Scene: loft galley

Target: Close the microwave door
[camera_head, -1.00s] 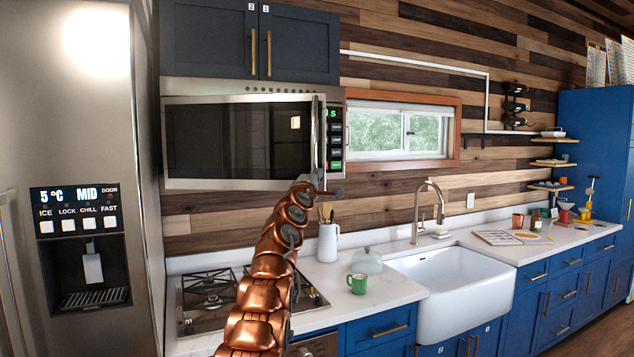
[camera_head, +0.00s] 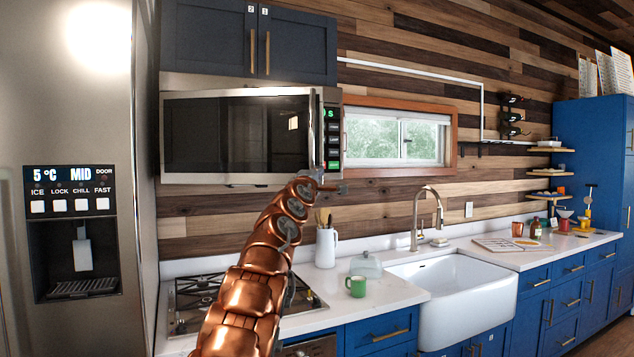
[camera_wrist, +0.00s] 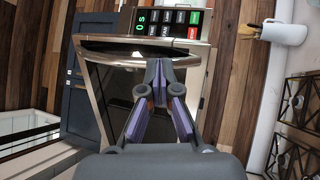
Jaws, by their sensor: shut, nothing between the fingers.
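The microwave (camera_head: 331,100) hangs under the dark upper cabinet, with a steel frame and a green-lit key panel at its right. My gripper (camera_head: 325,184) is shut and empty at the lower right corner of the door. In the wrist view the gripper (camera_wrist: 160,68) has its fingertips at the handle (camera_wrist: 125,49), seeming to touch or nearly touch the door side.
Below are a gas hob (camera_head: 195,300), a white utensil jug (camera_head: 326,246), a green mug (camera_head: 355,286) and a glass-domed dish (camera_head: 366,266) on the counter. The fridge (camera_head: 75,130) stands close at left. A window (camera_head: 398,137) is right of the microwave.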

